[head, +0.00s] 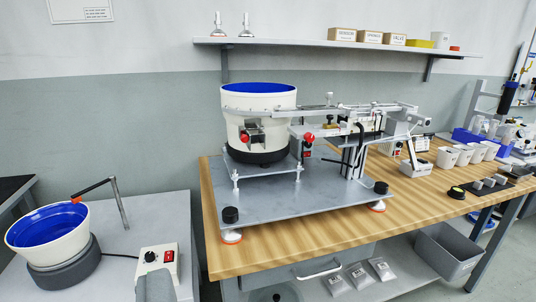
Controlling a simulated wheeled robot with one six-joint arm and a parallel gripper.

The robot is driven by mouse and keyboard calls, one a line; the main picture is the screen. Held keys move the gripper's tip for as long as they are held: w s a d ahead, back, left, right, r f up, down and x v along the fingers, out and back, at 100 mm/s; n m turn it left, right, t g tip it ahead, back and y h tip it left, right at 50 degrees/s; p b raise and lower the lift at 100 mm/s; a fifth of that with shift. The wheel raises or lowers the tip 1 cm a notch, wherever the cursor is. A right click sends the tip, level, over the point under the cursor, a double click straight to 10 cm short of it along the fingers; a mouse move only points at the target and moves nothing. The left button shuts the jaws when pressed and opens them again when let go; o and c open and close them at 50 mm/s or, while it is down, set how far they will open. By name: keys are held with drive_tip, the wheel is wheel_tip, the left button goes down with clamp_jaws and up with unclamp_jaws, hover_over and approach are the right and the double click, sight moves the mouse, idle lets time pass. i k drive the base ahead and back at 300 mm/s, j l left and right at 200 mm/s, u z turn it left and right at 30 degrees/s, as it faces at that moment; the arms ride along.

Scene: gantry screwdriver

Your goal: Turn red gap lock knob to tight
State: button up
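A white bowl feeder (236,103) with a blue inside stands on a grey metal plate (290,205) on the wooden bench. A red knob (245,137) sits on the bracket at the bowl's front. A second red knob (309,137) sits to its right, below the metal track (345,110). I cannot tell from this view which is the gap lock knob, or how tight either one is.
A smaller blue-lined bowl (48,232) and a control box (158,265) stand on a lower table at left. A shelf (330,42) with small boxes hangs above. White cups (447,157) stand on the bench at right. A grey bin (447,252) sits below.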

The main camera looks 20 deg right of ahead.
sight(308, 136)
drive_tip(key=l+u, duration=0.25)
drive_tip(key=k+l+u, duration=0.25)
drive_tip(key=l, duration=0.15)
drive_tip(key=l+u, duration=0.25)
drive_tip(key=k+l, duration=0.15)
drive_tip(key=l, duration=0.25)
drive_tip(key=k+l, duration=0.15)
drive_tip(key=l, duration=0.2)
drive_tip(key=k+l+u, duration=0.1)
drive_tip(key=l, duration=0.3)
drive_tip(key=k+l, duration=0.2)
drive_tip(key=l, duration=0.15)
